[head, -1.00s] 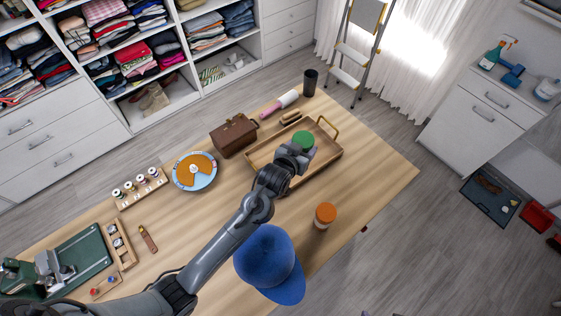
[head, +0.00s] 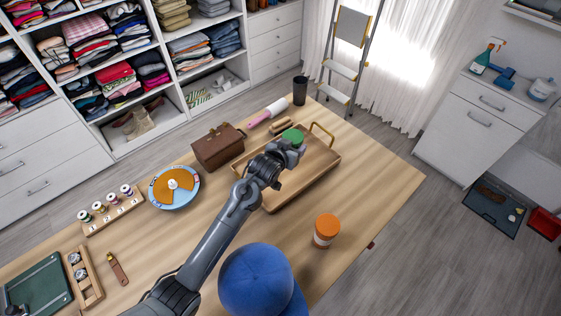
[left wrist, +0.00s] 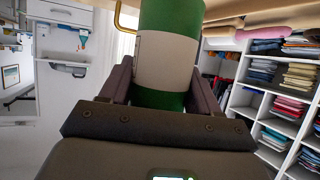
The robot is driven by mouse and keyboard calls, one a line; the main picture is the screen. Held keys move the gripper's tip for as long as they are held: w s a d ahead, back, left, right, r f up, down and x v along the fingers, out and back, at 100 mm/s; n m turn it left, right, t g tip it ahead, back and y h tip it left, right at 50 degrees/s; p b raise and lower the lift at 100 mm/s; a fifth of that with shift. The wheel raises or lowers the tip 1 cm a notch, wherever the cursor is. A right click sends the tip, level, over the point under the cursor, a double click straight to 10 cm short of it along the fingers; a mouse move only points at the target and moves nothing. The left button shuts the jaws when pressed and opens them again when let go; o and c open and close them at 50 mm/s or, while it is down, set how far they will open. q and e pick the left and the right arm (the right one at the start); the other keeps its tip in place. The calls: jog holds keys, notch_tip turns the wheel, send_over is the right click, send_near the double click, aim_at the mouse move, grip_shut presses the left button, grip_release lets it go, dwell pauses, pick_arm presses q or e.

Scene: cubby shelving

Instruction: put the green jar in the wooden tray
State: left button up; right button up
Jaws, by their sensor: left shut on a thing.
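The green jar (head: 293,136) has a green lid in the head view. In the left wrist view the jar (left wrist: 166,60) shows green bands above and below a white label. My left gripper (head: 283,147) is shut on the jar, with one finger on each side of it. In the head view the jar and gripper overlap the far side of the wooden tray (head: 312,172), which has a brass handle at its right end. I cannot tell exactly how high the jar is above the tray. My right gripper is not in view.
A brown box (head: 218,148) stands left of the tray. A pink-handled roller (head: 267,112) and dark cup (head: 300,90) are behind it. An orange-lidded jar (head: 326,230) and blue cap (head: 258,280) are in front. The table's right end is clear.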

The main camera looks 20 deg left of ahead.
pick_arm(q)
jog(key=a+f+b, duration=0.1)
jog(key=f+b, duration=0.1)
jog(key=a+f+b, duration=0.1)
jog(key=f+b, duration=0.1)
jog(key=a+f+b, duration=0.2)
jog(key=shift+s+f, duration=0.2)
jog(key=shift+r, duration=0.1)
dwell(0.4)
jog(key=o, duration=1.1)
jog(key=shift+f, duration=0.25)
